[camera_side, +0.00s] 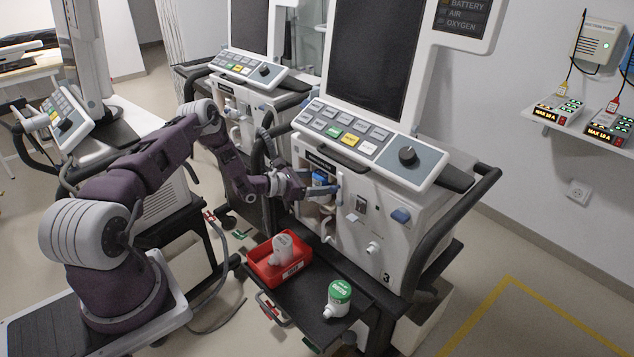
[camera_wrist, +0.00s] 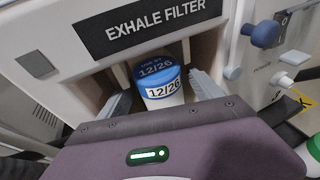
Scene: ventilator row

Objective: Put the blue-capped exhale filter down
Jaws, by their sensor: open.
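The blue-capped exhale filter (camera_wrist: 160,82) stands in the bay under the "EXHALE FILTER" label (camera_wrist: 155,28) of the ventilator. Its blue cap and white body band both carry "12/26". It also shows in the side view (camera_side: 320,179), partly hidden by my gripper. My gripper (camera_wrist: 160,95) is open, with one grey finger on each side of the filter; in the side view my gripper (camera_side: 322,187) reaches into the bay (camera_side: 325,162). I see gaps between fingers and filter in the wrist view. The filter's lower end is hidden by my gripper.
Below the bay, a dark shelf (camera_side: 318,280) holds a red bin (camera_side: 266,268) with a whitish filter (camera_side: 284,248) in it, and a green-capped filter (camera_side: 338,298). A blue knob (camera_wrist: 262,33) juts out right of the bay. The control panel (camera_side: 360,145) overhangs above.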

